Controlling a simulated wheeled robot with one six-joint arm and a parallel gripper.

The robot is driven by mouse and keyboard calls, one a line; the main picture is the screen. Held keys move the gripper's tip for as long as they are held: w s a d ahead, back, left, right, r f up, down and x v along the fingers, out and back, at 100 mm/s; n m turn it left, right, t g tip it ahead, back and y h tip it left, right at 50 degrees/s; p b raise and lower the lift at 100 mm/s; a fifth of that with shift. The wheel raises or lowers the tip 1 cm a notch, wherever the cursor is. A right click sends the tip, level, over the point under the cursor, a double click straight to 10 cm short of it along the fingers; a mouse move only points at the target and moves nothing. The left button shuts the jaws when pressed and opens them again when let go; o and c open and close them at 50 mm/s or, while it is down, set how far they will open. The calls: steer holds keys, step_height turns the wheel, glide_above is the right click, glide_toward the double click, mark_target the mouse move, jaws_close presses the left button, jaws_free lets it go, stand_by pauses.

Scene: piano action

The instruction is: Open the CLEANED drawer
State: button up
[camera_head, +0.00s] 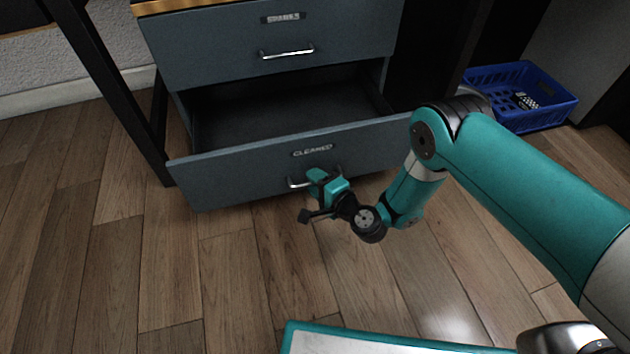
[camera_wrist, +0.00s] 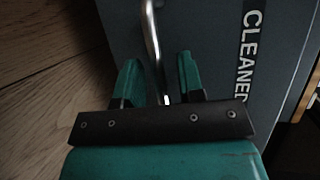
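The CLEANED drawer (camera_head: 240,170) is the lower drawer of the grey cabinet. It is pulled well out, and its dark inside shows empty from above. Its label also shows in the wrist view (camera_wrist: 250,50). Its silver bar handle (camera_head: 296,184) is on the front, partly hidden by my gripper (camera_head: 312,195). In the wrist view the handle (camera_wrist: 152,45) runs between the two teal fingers of my gripper (camera_wrist: 158,80). The fingers stand apart on either side of the bar, with gaps visible. My gripper is open around the handle.
The upper drawer (camera_head: 230,50), with a label hard to read, is shut above. A blue crate (camera_head: 535,118) with something small inside stands on the floor at right. A black table leg (camera_head: 115,95) is left of the cabinet. Wooden floor (camera_head: 200,285) in front is clear.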

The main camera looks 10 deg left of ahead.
steer(key=shift+d, duration=0.1)
steer(key=p+v, duration=1.7)
steer(key=p, duration=0.7)
steer(key=shift+d, duration=0.1)
